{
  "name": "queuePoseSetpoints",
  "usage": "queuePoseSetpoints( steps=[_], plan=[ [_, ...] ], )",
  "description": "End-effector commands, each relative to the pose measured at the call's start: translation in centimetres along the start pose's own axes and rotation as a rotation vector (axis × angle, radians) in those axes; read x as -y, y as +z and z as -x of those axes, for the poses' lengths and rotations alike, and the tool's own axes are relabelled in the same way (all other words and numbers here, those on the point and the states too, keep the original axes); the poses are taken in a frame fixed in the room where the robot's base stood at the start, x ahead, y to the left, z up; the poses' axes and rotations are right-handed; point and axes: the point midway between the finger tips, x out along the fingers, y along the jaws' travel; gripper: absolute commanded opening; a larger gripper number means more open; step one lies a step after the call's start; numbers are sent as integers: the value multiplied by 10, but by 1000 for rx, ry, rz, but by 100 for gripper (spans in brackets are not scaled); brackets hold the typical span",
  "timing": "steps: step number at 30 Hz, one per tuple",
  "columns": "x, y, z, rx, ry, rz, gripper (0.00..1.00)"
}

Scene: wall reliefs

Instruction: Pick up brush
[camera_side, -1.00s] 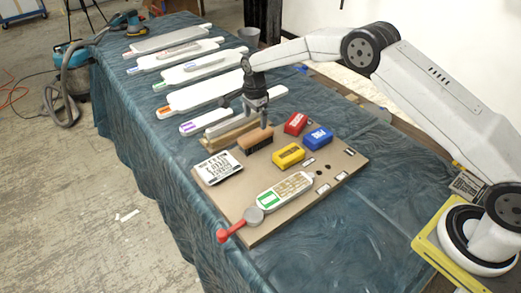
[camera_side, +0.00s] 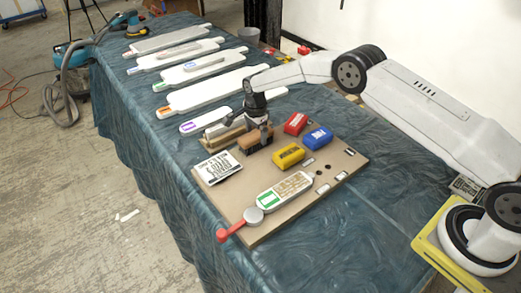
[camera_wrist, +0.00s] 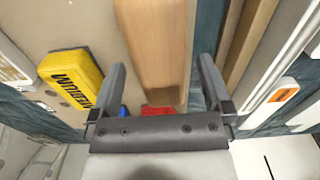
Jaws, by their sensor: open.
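The brush (camera_side: 249,142) has a brown wooden back and lies on the tan board (camera_side: 222,201) in the side view. In the wrist view its wooden back (camera_wrist: 155,45) runs up the middle. My gripper (camera_side: 261,128) is low at the brush's right end in the side view. In the wrist view my gripper (camera_wrist: 160,68) is open, with one finger on each side of the brush and gaps visible between. The brush's bristles are mostly hidden, and I cannot tell whether the fingers touch the board.
A yellow block (camera_side: 288,155), a red block (camera_side: 295,123) and a blue block (camera_side: 318,138) sit close by on the board. A wooden strip (camera_side: 222,135) lies just behind the brush. A labelled white card (camera_side: 218,167) and a handled tool (camera_side: 284,191) lie nearer the front.

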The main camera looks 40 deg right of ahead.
Motion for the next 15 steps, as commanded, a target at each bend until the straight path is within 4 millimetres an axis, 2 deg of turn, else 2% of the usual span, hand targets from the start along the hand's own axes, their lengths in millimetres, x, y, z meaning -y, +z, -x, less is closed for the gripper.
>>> queuePoseSetpoints(
  steps=[4, 15],
  plan=[
    [0, 0, -8, 0, -1, 0, 100],
    [0, 0, -9, 0, -1, 0, 100]
  ],
)
